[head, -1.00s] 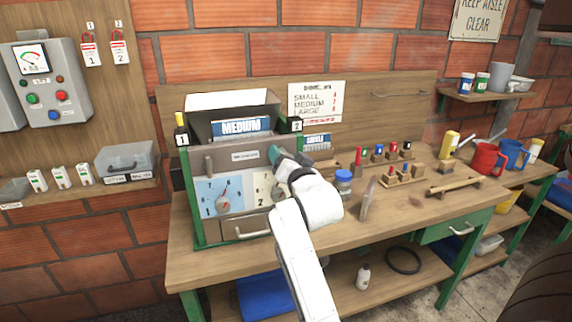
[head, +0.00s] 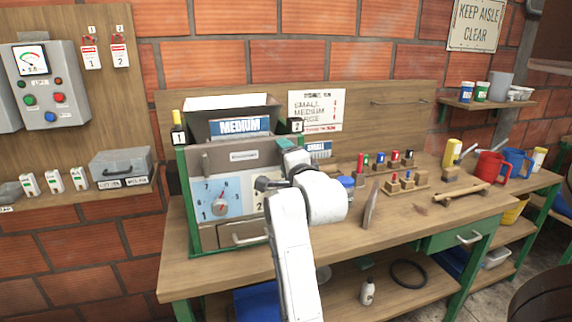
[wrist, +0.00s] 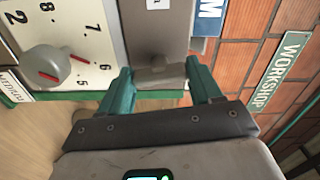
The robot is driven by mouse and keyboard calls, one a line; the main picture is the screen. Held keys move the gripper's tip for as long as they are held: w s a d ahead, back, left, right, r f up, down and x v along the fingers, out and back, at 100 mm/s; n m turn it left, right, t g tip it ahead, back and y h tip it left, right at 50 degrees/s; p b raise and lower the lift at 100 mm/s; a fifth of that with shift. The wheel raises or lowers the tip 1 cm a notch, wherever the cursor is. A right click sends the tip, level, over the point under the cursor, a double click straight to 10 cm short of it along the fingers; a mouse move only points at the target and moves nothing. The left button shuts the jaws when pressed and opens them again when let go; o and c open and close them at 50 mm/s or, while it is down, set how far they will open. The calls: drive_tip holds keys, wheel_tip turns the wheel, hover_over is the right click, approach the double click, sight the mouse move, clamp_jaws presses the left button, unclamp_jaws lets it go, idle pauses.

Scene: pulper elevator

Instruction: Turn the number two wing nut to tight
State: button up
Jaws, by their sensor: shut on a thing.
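The grey metal piece between my fingers in the wrist view (wrist: 160,74) appears to be the number two wing nut, at the front panel's upper right edge. My gripper (wrist: 162,80) is shut on it, with one teal finger on each side. In the head view my gripper (head: 286,147) is at the machine's right front corner, just under the black tag marked 2 (head: 296,126). My wrist and fingers hide the nut there, and its tightness cannot be told.
The left dial (head: 219,206) has a red pointer. The number 2 dial knob (wrist: 47,66) is left of my fingers in the wrist view. A blue-lidded jar (head: 347,184) stands close right of my wrist. A drawer handle (head: 250,238) is below.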

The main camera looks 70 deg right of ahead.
drive_tip(key=shift+f+m+b, duration=0.1)
drive_tip(key=shift+m+b, duration=0.3)
drive_tip(key=shift+m, duration=0.5)
drive_tip(key=o, duration=1.1)
drive_tip(key=shift+c, duration=0.2)
drive_tip(key=b+v, duration=0.1)
drive_tip(key=v, duration=0.9)
drive_tip(key=shift+s+a, duration=0.2)
drive_tip(key=shift+a, duration=0.1)
